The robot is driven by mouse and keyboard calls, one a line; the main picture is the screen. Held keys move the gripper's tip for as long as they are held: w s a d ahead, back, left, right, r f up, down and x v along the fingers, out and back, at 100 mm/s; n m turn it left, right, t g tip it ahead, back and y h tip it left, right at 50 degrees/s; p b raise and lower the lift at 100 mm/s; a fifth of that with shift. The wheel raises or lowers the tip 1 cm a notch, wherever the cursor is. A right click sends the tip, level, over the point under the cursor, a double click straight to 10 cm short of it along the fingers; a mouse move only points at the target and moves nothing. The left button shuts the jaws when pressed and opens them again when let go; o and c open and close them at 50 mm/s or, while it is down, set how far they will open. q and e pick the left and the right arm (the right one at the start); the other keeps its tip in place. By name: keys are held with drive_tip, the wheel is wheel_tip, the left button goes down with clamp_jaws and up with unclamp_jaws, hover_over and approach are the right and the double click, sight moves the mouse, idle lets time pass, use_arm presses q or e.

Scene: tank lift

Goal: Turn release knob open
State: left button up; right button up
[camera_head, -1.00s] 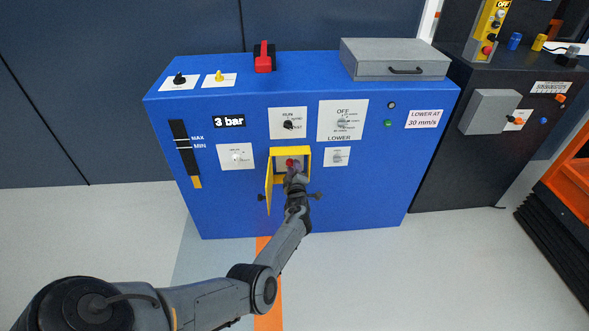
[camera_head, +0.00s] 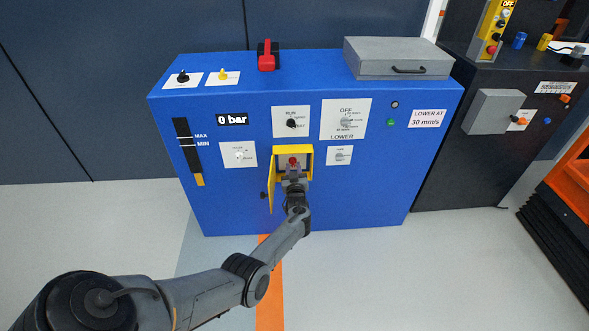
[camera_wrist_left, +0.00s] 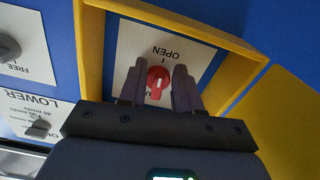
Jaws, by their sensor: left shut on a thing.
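The red release knob (camera_head: 293,161) sits inside a small yellow-framed recess (camera_head: 309,158) in the blue cabinet's front. The recess's yellow door (camera_head: 270,185) stands open to the left. My left gripper (camera_head: 293,172) reaches into the recess. In the left wrist view the gripper (camera_wrist_left: 157,88) has one finger on each side of the red knob (camera_wrist_left: 158,84) and is shut on it. A white plate behind the knob carries the word OPEN, seen upside down. The knob's elongated grip lies roughly along the line to that word. My right gripper is not in view.
The blue cabinet (camera_head: 370,190) carries other knobs, a LOWER dial plate (camera_head: 345,119) and a display (camera_head: 232,119) reading 0 bar. A red-handled switch (camera_head: 267,56) and a grey box (camera_head: 398,60) are on top. A dark cabinet stands at right.

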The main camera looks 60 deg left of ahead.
use_arm(q)
drive_tip(key=shift+a+r+m, duration=0.1)
drive_tip(key=shift+r+m, duration=0.1)
drive_tip(key=shift+m, duration=0.4)
drive_tip(key=shift+s, duration=0.1)
drive_tip(key=o, duration=0.7)
drive_tip(key=shift+f, duration=0.1)
drive_tip(key=shift+s+d+p, duration=0.25)
drive_tip(key=shift+d+p, duration=0.25)
drive_tip(key=shift+p, duration=0.1)
drive_tip(key=shift+p+v, duration=2.85)
drive_tip(key=shift+v, duration=2.05)
